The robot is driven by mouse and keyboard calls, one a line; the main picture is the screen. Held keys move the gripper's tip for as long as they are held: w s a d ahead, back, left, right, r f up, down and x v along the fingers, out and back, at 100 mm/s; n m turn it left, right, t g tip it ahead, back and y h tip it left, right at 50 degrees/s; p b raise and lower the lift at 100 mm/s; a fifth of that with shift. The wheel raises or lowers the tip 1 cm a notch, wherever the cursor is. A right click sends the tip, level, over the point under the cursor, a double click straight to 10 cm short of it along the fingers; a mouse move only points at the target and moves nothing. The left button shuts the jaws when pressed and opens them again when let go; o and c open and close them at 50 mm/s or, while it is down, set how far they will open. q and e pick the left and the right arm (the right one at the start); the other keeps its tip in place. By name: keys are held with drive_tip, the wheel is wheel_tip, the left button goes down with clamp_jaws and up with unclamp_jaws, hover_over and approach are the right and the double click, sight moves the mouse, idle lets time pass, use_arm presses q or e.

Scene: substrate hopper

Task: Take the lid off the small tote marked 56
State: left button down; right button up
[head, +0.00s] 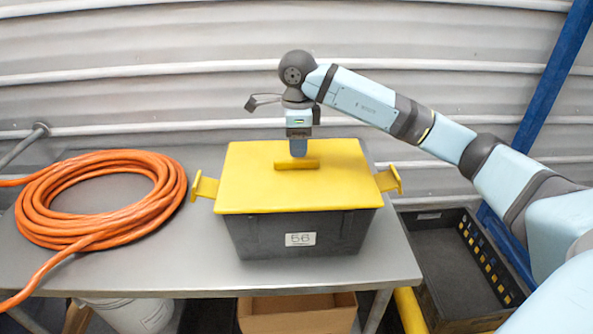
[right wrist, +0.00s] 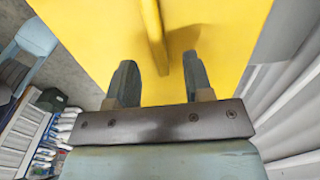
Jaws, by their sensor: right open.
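The small tote (head: 262,238) is dark grey with a white label reading 56. It stands on the metal table with its flat yellow lid (head: 245,185) on top. A raised yellow grip bar (head: 283,166) sits in the middle of the lid. It also shows in the right wrist view (right wrist: 153,35). My right gripper (head: 299,155) points down at the bar from above. In the right wrist view its fingers (right wrist: 159,62) are apart, and the bar appears between them. Whether they touch it I cannot tell. My left gripper is not in view.
A coiled orange hose (head: 35,215) lies on the table (head: 395,262) left of the tote. Yellow handles (head: 205,187) stick out at the tote's sides. A cardboard box (head: 297,315) and a white bucket (head: 140,314) are below. A dark crate (head: 455,265) stands at right.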

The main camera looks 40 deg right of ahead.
sight(297, 159)
drive_tip(key=f, duration=0.2)
drive_tip(key=f+p, duration=0.1)
drive_tip(key=f, duration=0.1)
drive_tip(key=shift+a+f, duration=0.2)
drive_tip(key=shift+f, duration=0.1)
drive_tip(key=shift+c, duration=0.2)
clamp_jaws()
drive_tip(key=shift+r, duration=0.2)
wheel_tip(297, 159, up, 20)
drive_tip(key=shift+f, duration=0.15)
